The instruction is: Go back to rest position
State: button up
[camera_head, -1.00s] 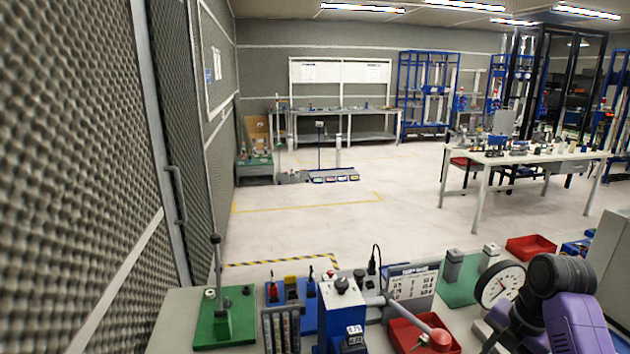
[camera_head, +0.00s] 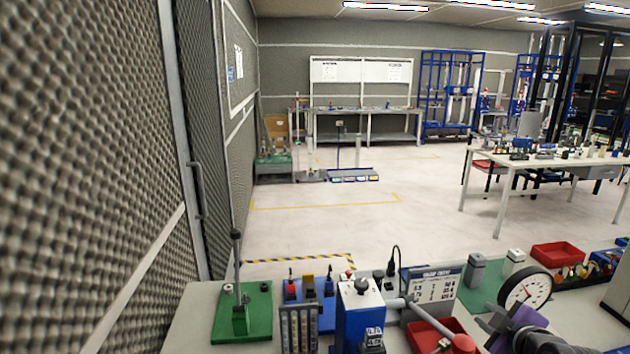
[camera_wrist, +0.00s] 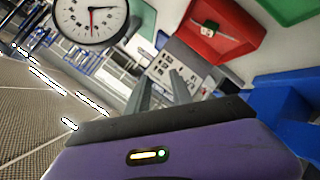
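My gripper (camera_wrist: 160,82) shows in the wrist view as two grey fingers with a gap between them, and nothing is held in the gap. Its purple and black housing (camera_wrist: 190,145) fills the bottom of that view. In the head view, part of my purple and black arm (camera_head: 525,335) is at the lower right, low by the bench and in front of the round dial gauge (camera_head: 525,289). The fingertips are not clear there. The dial also shows in the wrist view (camera_wrist: 90,18), at the upper left.
The near bench holds a green plate with a lever (camera_head: 240,312), a blue box (camera_head: 360,318), a printed panel (camera_head: 432,286) and a red tray (camera_head: 557,255). A second red tray (camera_head: 420,336) is at the front. A foam wall (camera_head: 80,150) stands close on the left. Open floor (camera_head: 340,225) lies beyond.

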jog(key=s+a+f+m+t+b, duration=0.1)
jog(key=s+a+m, duration=0.2)
jog(key=s+a, duration=0.4)
jog(key=s+a+f+m+y+b, duration=0.1)
jog(key=s+a, duration=0.7)
jog(key=s, duration=1.5)
jog(key=s+a+f+m+t+y, duration=0.1)
jog(key=s+a+m, duration=0.3)
jog(key=s, duration=1.2)
jog(key=a+f, duration=0.1)
jog(key=a, duration=0.2)
jog(key=shift+a+f+m+t+b, duration=0.25)
jog(key=shift+a+m+t+b, duration=0.05)
jog(key=shift+a+b, duration=0.1)
jog(key=shift+c, duration=0.5)
